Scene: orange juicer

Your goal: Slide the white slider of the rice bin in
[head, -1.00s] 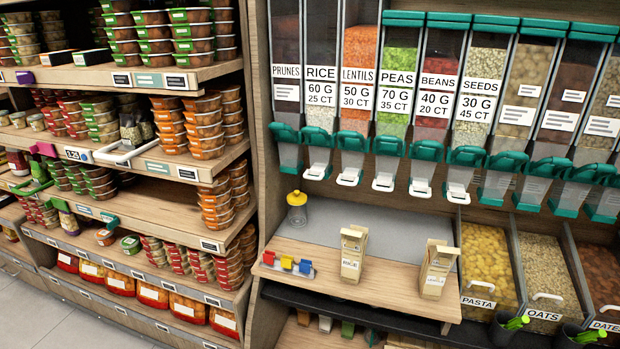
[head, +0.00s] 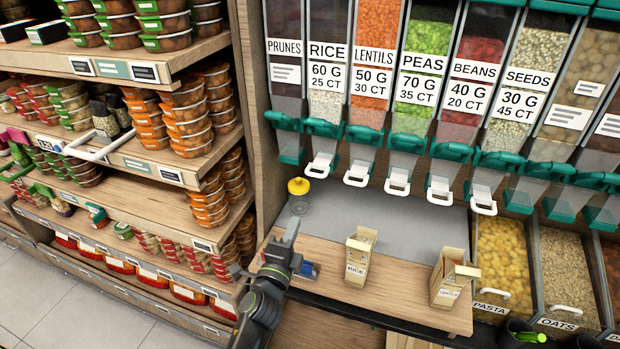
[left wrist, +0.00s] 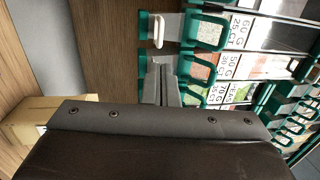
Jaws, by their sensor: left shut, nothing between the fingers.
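The rice bin (head: 326,104) hangs in the dispenser row, between prunes and lentils. Its white slider (head: 320,166) juts out toward me below the teal front. My left gripper (head: 291,226) is below and left of the slider, above the front of the wooden counter, apart from the slider. The left wrist view shows the rice slider (left wrist: 157,30) just beyond the closed fingertips (left wrist: 158,66), with a gap between. The left fingers are together and hold nothing. My right gripper is not in view.
Stocked shelves (head: 192,170) are close at left.

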